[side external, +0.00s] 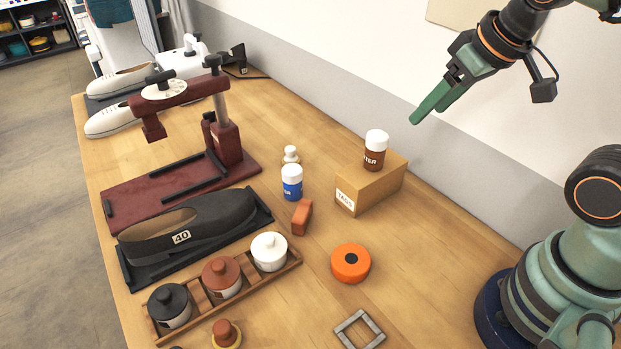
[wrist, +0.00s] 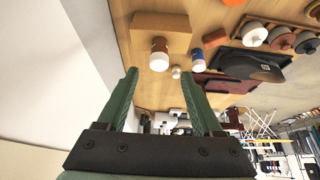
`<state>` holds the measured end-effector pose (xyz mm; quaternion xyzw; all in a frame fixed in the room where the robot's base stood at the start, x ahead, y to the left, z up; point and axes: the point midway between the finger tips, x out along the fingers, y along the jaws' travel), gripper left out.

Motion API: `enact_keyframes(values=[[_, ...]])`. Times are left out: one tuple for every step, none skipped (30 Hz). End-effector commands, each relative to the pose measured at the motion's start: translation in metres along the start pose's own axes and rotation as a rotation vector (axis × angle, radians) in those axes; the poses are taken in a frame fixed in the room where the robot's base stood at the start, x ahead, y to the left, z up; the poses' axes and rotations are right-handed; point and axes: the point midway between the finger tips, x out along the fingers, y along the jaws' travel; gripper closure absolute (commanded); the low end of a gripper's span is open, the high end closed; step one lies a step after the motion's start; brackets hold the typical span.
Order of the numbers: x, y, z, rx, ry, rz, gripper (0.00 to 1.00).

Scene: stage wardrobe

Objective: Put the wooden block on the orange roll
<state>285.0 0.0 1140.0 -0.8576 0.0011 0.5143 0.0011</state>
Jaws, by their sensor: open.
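The wooden block (side external: 302,217) is a small reddish-brown block on the table, just right of a blue bottle with a white cap (side external: 291,183). It also shows near the top of the wrist view (wrist: 215,38). The orange roll (side external: 350,262) lies flat on the table with a dark centre, nearer the camera and right of the block, with nothing on it. In the wrist view only part of it (wrist: 233,2) shows at the top edge. My gripper (side external: 416,118) is raised high at the upper right, well away from both. Its green fingers (wrist: 161,75) are apart and empty.
A cardboard box (side external: 372,187) carrying a brown white-capped bottle (side external: 375,150) stands behind the block. A rack of lidded jars (side external: 222,278), a dark shoe (side external: 190,228) and a red stand (side external: 228,140) lie left. A grey square frame (side external: 358,331) is in front. Table beside the roll is clear.

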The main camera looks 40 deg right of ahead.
Motion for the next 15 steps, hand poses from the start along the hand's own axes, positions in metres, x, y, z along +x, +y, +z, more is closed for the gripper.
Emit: enact_keyframes(values=[[0.0,0.0,0.0,-0.001,0.0,0.0,0.32],[0.0,0.0,0.0,-0.001,0.0,0.0,0.32],[0.0,0.0,0.0,-0.002,0.001,0.0,0.32],[0.0,0.0,0.0,-0.002,0.001,0.0,0.32],[0.0,0.0,-0.001,-0.001,0.0,-0.001,0.32],[0.0,-0.001,-0.001,0.002,-0.002,-0.002,0.32],[0.001,-0.002,-0.002,0.006,-0.005,-0.003,0.32],[0.001,-0.003,-0.004,0.013,-0.009,-0.005,0.32],[0.002,-0.005,-0.006,0.029,-0.02,-0.008,0.32],[0.004,-0.007,-0.008,0.043,-0.029,-0.01,0.32],[0.005,-0.01,-0.011,0.063,-0.04,-0.013,0.32],[0.008,-0.014,-0.016,0.092,-0.058,-0.017,0.32],[0.01,-0.018,-0.02,0.118,-0.074,-0.019,0.32],[0.013,-0.022,-0.024,0.147,-0.09,-0.021,0.32],[0.017,-0.028,-0.029,0.185,-0.113,-0.022,0.32]])
